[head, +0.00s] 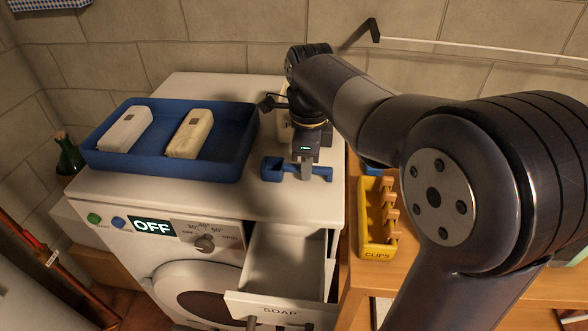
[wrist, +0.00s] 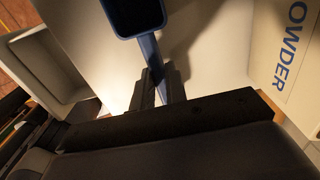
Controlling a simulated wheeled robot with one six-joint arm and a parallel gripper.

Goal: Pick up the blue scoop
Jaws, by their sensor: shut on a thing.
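The blue scoop (head: 272,170) is on or just above the top of the white washing machine, near its right front edge. Its square cup points left and its handle runs right. My gripper (head: 305,172) comes down from above and is shut on the handle. In the wrist view the scoop's cup (wrist: 135,14) is at the top, and its handle (wrist: 151,52) runs down between the fingers of my gripper (wrist: 160,88). I cannot tell whether the scoop touches the machine top.
A blue tray (head: 247,135) with two pale blocks stands left on the washing machine (head: 220,200). A soap drawer (head: 290,262) is open below the scoop. A powder box (wrist: 285,50) stands close by. A yellow clips box (head: 377,235) is on the wooden table at right.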

